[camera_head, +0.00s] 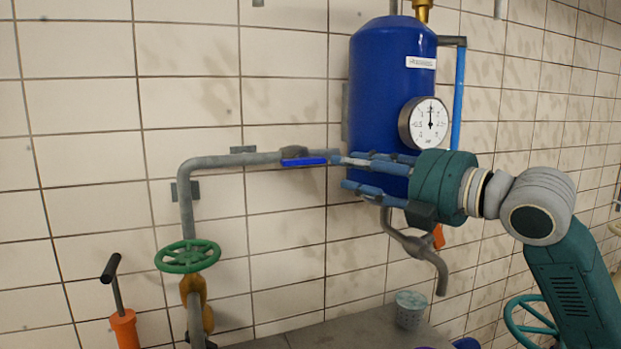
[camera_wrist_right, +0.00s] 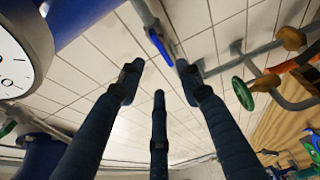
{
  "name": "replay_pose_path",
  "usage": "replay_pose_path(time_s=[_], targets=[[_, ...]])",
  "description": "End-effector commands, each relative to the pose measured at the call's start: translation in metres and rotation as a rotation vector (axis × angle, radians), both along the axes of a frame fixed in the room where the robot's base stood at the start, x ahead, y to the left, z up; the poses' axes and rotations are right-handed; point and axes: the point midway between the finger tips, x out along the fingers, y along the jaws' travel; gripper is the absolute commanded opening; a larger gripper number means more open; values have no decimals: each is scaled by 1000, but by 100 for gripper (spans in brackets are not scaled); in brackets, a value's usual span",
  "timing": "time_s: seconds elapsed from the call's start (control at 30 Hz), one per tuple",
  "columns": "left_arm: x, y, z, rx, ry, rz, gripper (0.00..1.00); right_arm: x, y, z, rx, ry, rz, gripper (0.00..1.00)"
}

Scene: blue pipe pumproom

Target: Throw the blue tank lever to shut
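The blue lever (camera_head: 304,162) lies nearly level along the grey pipe (camera_head: 235,160) left of the blue tank (camera_head: 375,75). In the right wrist view the blue lever (camera_wrist_right: 159,46) shows beyond the fingertips, in the gap between the two outer fingers. My right gripper (camera_head: 342,172) comes in from the right, in front of the tank's lower part. Its fingers point left at the lever's right end. In the wrist view my right gripper (camera_wrist_right: 160,76) has its fingers spread, with nothing between them. I cannot tell whether a fingertip touches the lever. My left gripper is not in view.
A round gauge (camera_head: 424,123) sits on the tank just above my right gripper. A bent spout pipe (camera_head: 425,255) hangs below it, over a grey cup (camera_head: 410,309). A green handwheel (camera_head: 187,256) is at lower left. The tiled wall is close behind the pipe.

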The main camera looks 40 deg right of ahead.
Motion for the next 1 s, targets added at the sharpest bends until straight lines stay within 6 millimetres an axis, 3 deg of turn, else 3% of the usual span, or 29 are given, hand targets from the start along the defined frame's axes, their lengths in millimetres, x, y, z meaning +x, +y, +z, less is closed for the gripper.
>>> replay_pose_path(time_s=[0.17, 0.3, 0.6, 1.0], targets=[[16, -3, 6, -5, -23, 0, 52, 11, 1, 0, 0, 2, -1, 35], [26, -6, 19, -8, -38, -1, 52, 35, 5, 2, -3, 4, -1, 35], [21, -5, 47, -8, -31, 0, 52, 85, 13, 3, 0, 0, 0, 35], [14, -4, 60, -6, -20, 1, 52, 106, 17, -2, 1, 0, 0, 35]])
